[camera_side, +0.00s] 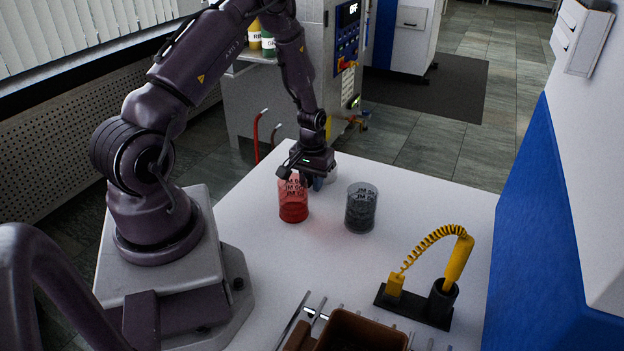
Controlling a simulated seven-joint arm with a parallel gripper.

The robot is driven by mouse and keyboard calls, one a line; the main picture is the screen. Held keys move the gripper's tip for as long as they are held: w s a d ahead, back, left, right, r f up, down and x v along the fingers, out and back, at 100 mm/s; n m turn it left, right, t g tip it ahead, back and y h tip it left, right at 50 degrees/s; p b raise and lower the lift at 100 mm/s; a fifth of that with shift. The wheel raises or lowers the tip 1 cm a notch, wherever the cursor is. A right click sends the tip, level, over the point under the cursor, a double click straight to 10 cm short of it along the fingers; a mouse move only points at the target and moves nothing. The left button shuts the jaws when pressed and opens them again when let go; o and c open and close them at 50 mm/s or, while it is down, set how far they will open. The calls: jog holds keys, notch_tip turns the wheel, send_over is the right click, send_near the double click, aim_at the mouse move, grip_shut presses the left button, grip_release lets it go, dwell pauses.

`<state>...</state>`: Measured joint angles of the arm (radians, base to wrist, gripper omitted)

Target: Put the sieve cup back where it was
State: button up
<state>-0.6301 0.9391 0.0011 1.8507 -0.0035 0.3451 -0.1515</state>
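My gripper (312,174) is low over the far part of the white table, pointing down just behind a clear beaker with red contents (293,205). A pale, rounded object (331,174) shows partly behind my gripper. It may be the sieve cup, but my gripper covers most of it. I cannot tell whether my fingers are closed on it or only near it. A second clear beaker with dark contents (361,212) stands upright to the right of the red one.
A black stand with a yellow coiled-cord tool (457,260) is at the right. A brown open container (362,332) and several metal tools (304,322) lie at the front edge. The white table (350,275) is clear in the middle. A blue-and-white cabinet (540,210) borders the right side.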

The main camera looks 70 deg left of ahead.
jog(key=shift+o, duration=1.3)
jog(key=d+r+m+t, duration=0.1)
jog(key=d+r, duration=0.2)
jog(key=r, duration=0.7)
jog(key=d+r+m, duration=0.1)
jog(key=d+r, duration=0.2)
jog(key=r, duration=0.8)
jog(key=s+d+r+m+t, duration=0.2)
jog(key=s+d+r+m, duration=0.1)
jog(key=s+d+r, duration=0.3)
jog(key=s+d+r+m+t, duration=0.2)
jog(key=s+d+r+m, duration=0.2)
jog(key=d+r, duration=0.3)
jog(key=shift+s+d+r+t, duration=0.35)
jog(key=shift+s+d, duration=0.55)
jog(key=shift+d, duration=1.05)
